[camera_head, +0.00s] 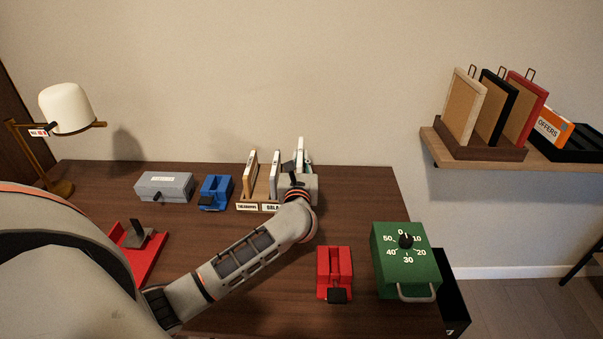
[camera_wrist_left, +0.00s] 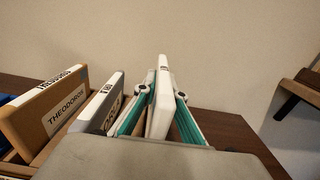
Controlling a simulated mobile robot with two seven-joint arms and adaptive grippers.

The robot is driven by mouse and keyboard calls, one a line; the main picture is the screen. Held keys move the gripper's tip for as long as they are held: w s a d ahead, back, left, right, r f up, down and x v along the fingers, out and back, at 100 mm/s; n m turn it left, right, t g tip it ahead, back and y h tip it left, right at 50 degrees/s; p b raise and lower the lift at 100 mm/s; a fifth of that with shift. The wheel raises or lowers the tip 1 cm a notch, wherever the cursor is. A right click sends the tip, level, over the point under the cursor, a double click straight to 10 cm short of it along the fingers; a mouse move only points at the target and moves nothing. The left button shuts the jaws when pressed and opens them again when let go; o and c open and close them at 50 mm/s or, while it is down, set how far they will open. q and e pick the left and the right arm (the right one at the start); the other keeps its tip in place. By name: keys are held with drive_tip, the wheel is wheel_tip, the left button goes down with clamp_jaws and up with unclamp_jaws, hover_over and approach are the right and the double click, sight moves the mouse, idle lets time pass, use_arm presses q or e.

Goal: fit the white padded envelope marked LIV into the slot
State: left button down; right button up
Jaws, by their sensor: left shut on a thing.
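The white padded envelope (camera_head: 300,144) stands upright at the right end of the wooden slotted holder (camera_head: 262,184) on the desk. It also shows in the left wrist view (camera_wrist_left: 162,98), edge-on between my fingers; the marking on its top edge is too small to read. My left gripper (camera_head: 299,164) is shut on it, one finger on each side, seen also in the left wrist view (camera_wrist_left: 161,105). My wrist hides the holder's right end and the envelope's lower part, so I cannot tell whether it is in a slot. My right gripper is out of view.
A brown envelope (camera_wrist_left: 45,110) and a grey-white one (camera_wrist_left: 100,103) stand in the holder to the left. A blue device (camera_head: 215,193), grey box (camera_head: 165,187), red device (camera_head: 335,272) and green timer box (camera_head: 405,262) stand on the desk. A lamp (camera_head: 67,110) stands far left.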

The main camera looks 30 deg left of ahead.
use_arm(q)
wheel_tip(320, 180, down, 4)
drive_tip(key=shift+f+b, duration=0.1)
drive_tip(key=shift+b, duration=0.4)
drive_tip(key=shift+f, duration=0.15)
drive_tip(key=c, duration=2.5)
unclamp_jaws()
drive_tip(key=shift+f, duration=0.2)
drive_tip(key=o, duration=0.4)
drive_tip(key=shift+r, duration=0.1)
drive_tip(key=shift+r, duration=0.1)
